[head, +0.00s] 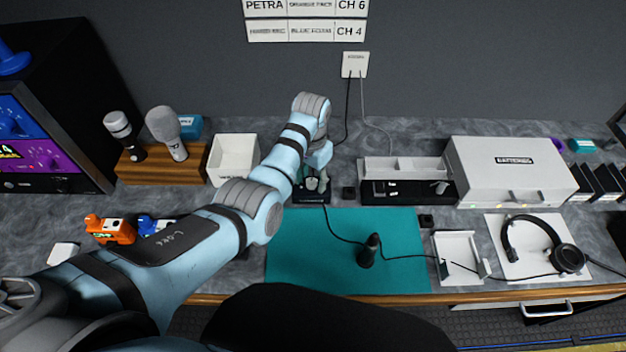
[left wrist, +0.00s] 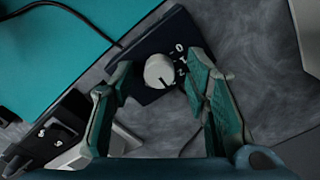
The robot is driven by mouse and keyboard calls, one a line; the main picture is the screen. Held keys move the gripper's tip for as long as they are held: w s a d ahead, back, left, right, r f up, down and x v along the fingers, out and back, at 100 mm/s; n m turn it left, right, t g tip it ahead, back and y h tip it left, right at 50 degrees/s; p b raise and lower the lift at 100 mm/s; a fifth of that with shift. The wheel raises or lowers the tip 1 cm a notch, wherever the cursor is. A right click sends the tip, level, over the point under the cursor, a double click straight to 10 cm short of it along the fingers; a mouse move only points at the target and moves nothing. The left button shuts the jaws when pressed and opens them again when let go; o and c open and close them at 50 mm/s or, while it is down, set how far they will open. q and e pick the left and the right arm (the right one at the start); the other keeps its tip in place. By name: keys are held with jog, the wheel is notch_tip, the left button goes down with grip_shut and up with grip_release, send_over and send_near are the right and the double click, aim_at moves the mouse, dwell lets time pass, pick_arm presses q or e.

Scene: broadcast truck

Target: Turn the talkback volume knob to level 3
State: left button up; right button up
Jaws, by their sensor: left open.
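The talkback volume knob (left wrist: 159,70) is a pale round knob on a dark box (left wrist: 150,45), which also shows in the head view (head: 311,199). White marks, including a 0 and what looks like a 2, stand to the right of the knob in the wrist view. A dark pointer line shows on the knob's lower right; its exact level is hard to read. My left gripper (left wrist: 158,80) is open, with one teal-padded finger on each side of the knob and gaps between. In the head view my left gripper (head: 318,184) covers much of the box. My right gripper is out of view.
A teal mat (head: 310,245) with a small black microphone (head: 369,250) lies in front of the box. A white bin (head: 233,158) stands to the left, a black-and-white tray (head: 405,180) to the right. A cable runs from the box across the mat.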

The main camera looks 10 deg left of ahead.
aim_at(312, 180)
pick_arm(q)
jog(key=shift+r, duration=0.1)
grip_shut()
jog(key=shift+s+r+n+p, duration=0.15)
jog(key=shift+r+n+p, duration=0.15)
jog(key=shift+p, duration=0.5)
jog(key=shift+w+f, duration=0.2)
jog(key=shift+f, duration=0.05)
grip_release()
jog(key=shift+s, duration=0.1)
notch_tip(312, 180, up, 8)
jog(key=shift+f, duration=0.2)
